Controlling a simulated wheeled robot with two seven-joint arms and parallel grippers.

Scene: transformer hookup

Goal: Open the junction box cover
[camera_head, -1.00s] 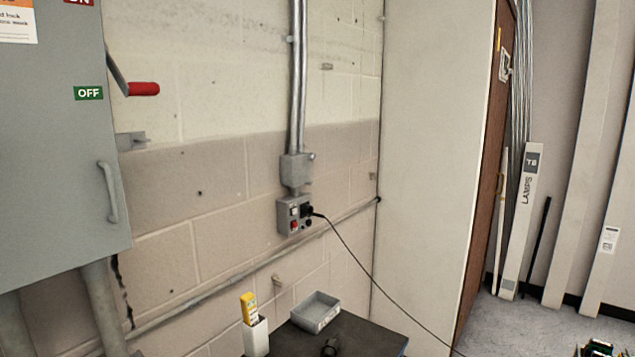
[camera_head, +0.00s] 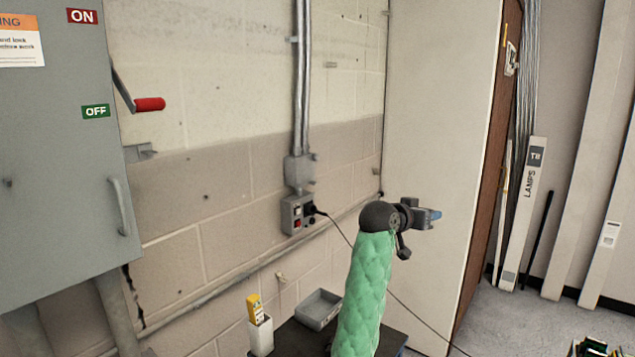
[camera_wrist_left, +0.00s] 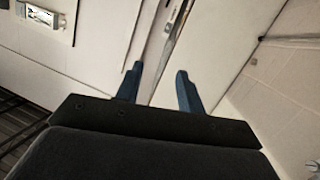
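A large grey wall box (camera_head: 60,190) with a closed front, a vertical handle (camera_head: 121,205) and a red-tipped lever (camera_head: 149,104) stands at the left of the head view. A small grey conduit box (camera_head: 299,170) is on the wall, above an outlet box (camera_head: 297,214) with a black plug. I cannot tell which is the junction box. My left gripper (camera_head: 433,216), on a green-sleeved arm, is right of the outlet box in the picture, pointing right. In the left wrist view its two blue fingers (camera_wrist_left: 159,88) are apart with nothing between them. My right gripper is not in view.
A dark table (camera_head: 290,340) at the bottom holds a grey tray (camera_head: 318,309) and a white holder (camera_head: 260,337) with a yellow tool (camera_head: 255,309). A black cord (camera_head: 404,306) hangs from the plug. A pale panel (camera_head: 440,120) stands behind my gripper.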

